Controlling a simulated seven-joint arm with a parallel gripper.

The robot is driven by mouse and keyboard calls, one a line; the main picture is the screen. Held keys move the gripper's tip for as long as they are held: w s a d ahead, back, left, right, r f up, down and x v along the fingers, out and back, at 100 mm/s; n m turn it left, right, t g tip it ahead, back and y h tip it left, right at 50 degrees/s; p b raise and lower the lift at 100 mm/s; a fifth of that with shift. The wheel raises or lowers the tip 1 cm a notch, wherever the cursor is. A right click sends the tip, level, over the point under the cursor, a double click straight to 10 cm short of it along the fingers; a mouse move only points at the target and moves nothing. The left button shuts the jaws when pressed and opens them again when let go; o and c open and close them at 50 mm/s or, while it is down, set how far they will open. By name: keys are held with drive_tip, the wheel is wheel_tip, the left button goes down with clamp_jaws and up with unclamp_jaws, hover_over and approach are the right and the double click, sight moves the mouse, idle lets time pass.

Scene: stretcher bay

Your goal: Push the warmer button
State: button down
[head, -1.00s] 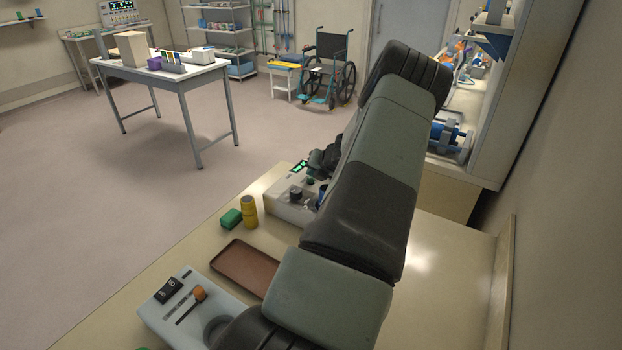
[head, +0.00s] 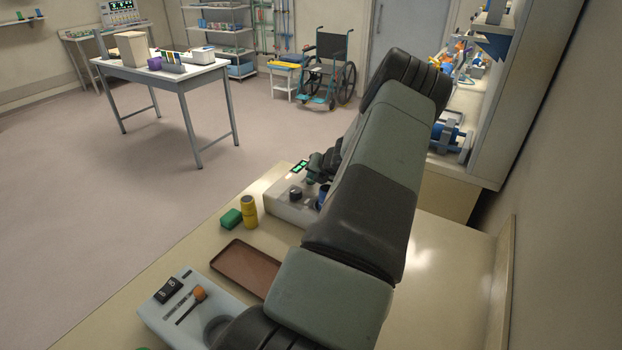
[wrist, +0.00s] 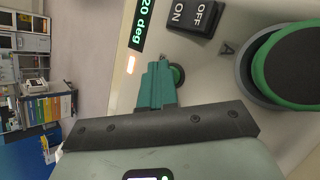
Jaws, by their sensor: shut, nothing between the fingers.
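The warmer is a pale box (head: 283,208) on the bench in the head view, with a green-lit display (head: 299,167) and a dark knob. In the head view my gripper (head: 317,168) is over the warmer's panel.
A large black cap in a green ring (wrist: 290,65) stands right of the fingers in the wrist view.

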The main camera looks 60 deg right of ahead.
drive_tip(key=shift+s+a+f, duration=0.1)
drive_tip(key=shift+a+f, duration=0.05)
drive_tip(key=shift+f, duration=0.4)
drive_tip(key=shift+r, duration=1.55)
drive_tip(key=shift+r, duration=2.45)
wheel_tip(320, 180, up, 6)
hover_over(313, 182)
drive_tip(key=shift+f, duration=0.1)
